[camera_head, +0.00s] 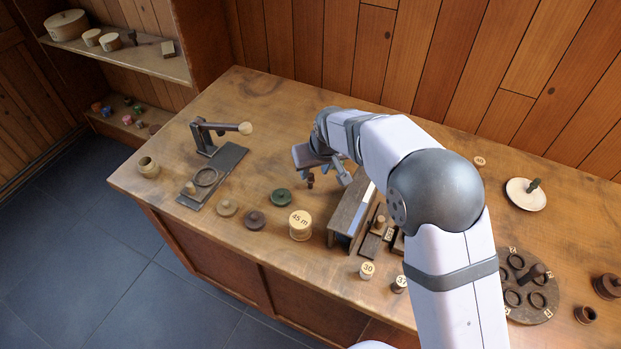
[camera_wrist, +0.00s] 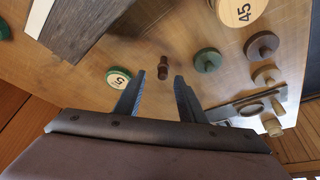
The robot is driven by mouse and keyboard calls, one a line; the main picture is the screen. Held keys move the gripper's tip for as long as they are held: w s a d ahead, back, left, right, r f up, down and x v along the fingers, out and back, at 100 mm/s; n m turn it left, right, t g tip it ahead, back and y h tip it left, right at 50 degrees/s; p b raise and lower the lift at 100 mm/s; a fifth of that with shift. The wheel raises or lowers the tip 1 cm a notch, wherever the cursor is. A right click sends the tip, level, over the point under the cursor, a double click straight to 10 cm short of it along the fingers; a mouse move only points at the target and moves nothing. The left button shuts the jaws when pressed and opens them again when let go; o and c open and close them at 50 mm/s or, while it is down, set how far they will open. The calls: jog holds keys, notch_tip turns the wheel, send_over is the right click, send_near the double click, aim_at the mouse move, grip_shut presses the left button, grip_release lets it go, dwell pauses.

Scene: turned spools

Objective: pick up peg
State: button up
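A small dark brown turned peg (camera_wrist: 163,67) stands on the table just beyond my fingertips in the wrist view. It also shows small beneath my gripper in the head view (camera_head: 310,182). My gripper (camera_wrist: 160,79) is open, with its two dark fingers apart and nothing between them. The peg lines up with the gap between the fingers, with space on both sides of it. In the head view, my gripper (camera_head: 323,176) hangs over the table, left of a dark wooden stand, partly hidden by my wrist.
A pale spool marked 45 (camera_head: 300,225), a green spool (camera_head: 281,197) and a brown spool (camera_head: 254,220) stand nearby. The wooden stand (camera_head: 348,212) is close on the right. A disc marked 5 (camera_wrist: 118,77) lies beside one finger. Bare table surrounds the peg.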

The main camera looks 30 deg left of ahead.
aim_at(311, 175)
jog(key=shift+f, duration=0.1)
jog(key=p+x, duration=0.2)
jog(key=x, duration=0.1)
jog(key=shift+s+a+f, duration=0.1)
jog(key=shift+a, duration=0.2)
jog(key=shift+p+x, duration=0.45)
jog(key=shift+x, duration=0.4)
grip_shut()
